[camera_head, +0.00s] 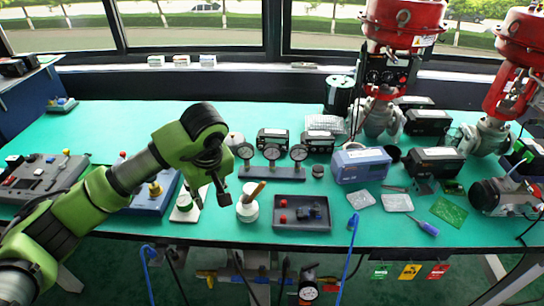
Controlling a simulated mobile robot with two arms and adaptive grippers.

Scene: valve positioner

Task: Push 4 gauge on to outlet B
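Three small round gauges stand in a row on a dark grey rack: a left gauge (245,152), a middle gauge (272,152) and a right gauge (298,153). The rack (270,171) is on the green bench. I cannot read the dials or tell which is gauge 4. Outlet B cannot be made out. My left gripper (209,192) points down left of the rack, its dark fingers apart, with nothing visible between them. It hangs near a white block with a knob (185,208). My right gripper is not in view.
A white pot with a wooden handle (248,205) and a dark tray (302,222) are right of my gripper. Red valve actuators (403,20) stand at the back right. A blue-grey instrument (361,165) and a screwdriver (425,226) lie right. The back-left bench (140,125) is clear.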

